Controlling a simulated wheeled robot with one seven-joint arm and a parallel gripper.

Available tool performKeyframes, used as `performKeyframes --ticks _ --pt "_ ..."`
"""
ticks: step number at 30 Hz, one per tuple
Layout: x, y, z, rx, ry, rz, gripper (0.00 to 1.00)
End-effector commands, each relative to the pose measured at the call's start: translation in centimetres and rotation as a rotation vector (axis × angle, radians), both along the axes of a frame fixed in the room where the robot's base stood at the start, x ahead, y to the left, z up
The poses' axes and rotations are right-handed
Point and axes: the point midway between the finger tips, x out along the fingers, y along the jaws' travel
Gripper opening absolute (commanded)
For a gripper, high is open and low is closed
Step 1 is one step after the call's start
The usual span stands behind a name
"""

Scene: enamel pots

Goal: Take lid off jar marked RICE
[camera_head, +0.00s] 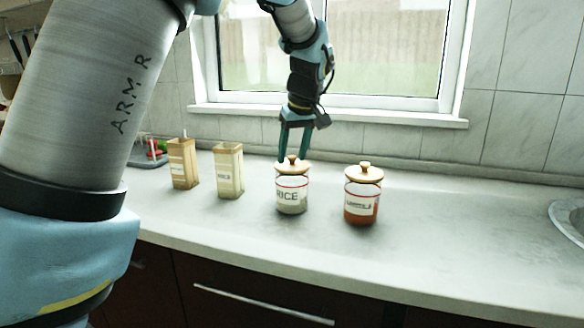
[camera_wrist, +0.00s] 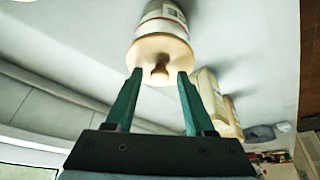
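The jar marked RICE (camera_head: 291,199) stands upright on the counter, pale inside with a red-banded label. Its wooden lid (camera_head: 283,170) with a round knob sits on top. In the wrist view the lid (camera_wrist: 145,48) and its knob (camera_wrist: 159,74) show between and just beyond my fingertips. My gripper (camera_head: 293,160) points down over the lid with its two green fingers apart, one each side of the knob. In the wrist view my gripper (camera_wrist: 159,73) is open, with gaps between the fingers and the knob.
A second lidded jar (camera_head: 361,206) with red-orange contents stands to the right. Two tall open boxes, a cream one (camera_head: 229,172) and a tan one (camera_head: 184,165), stand to the left. The sink (camera_head: 570,218) is far right. The counter (camera_head: 450,230) is clear between.

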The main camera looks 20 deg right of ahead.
Motion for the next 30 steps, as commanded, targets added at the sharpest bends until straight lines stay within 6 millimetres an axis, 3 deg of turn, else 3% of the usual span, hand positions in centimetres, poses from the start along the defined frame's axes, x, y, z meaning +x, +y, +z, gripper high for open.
performKeyframes --ticks 1,14,30 --pt "-0.01 -0.01 0.02 0.000 0.000 0.000 0.47" --pt "-0.02 -0.01 0.04 0.000 0.000 0.000 0.00" --pt "0.03 -0.07 0.75 -0.003 -0.002 -0.001 0.00"
